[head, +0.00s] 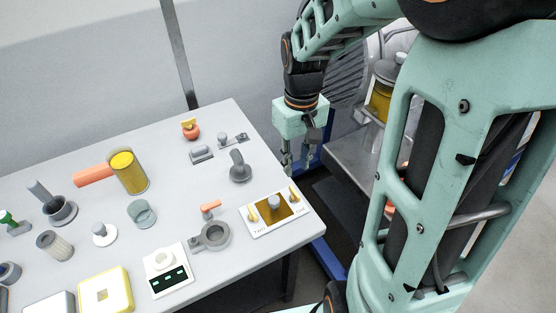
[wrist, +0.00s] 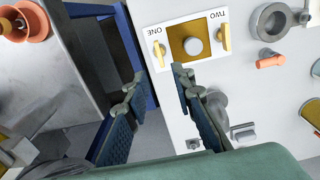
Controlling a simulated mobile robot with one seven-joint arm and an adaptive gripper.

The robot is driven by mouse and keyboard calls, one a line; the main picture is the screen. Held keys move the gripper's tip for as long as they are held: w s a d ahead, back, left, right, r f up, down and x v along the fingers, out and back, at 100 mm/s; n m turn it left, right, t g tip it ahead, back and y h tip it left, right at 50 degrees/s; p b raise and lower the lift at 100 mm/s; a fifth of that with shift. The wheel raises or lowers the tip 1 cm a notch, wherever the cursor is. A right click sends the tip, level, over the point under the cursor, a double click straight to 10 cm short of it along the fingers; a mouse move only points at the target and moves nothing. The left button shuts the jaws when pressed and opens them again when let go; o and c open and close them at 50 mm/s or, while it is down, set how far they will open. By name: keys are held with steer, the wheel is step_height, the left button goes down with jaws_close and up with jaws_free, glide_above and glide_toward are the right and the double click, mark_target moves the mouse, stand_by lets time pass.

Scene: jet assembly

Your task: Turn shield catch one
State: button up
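A white panel (head: 280,226) lies at the near right corner of the table. It holds a gold plate (wrist: 177,48) with a grey round knob (wrist: 193,46). Catch one (head: 295,193) is a gold tab beside the word ONE; it shows left of the plate in the wrist view (wrist: 159,53). Catch two (head: 253,213) is a similar gold tab beside the word TWO. My gripper (head: 298,163) is open and empty, fingers down, above and behind the panel's right end. In the wrist view its fingertips (wrist: 158,82) are apart from catch one, below it in the picture.
A grey ring fitting (head: 212,236) and an orange-handled part (head: 209,209) sit left of the panel. A grey upright part (head: 239,168) stands behind it. The table edge (wrist: 150,92) runs close by catch one, with a blue frame beyond.

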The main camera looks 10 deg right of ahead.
mark_target(294, 191)
step_height(294, 191, down, 11)
steer(key=shift+r+b, duration=0.15)
steer(key=shift+b, duration=0.4)
steer(key=shift+c, duration=0.4)
jaws_close()
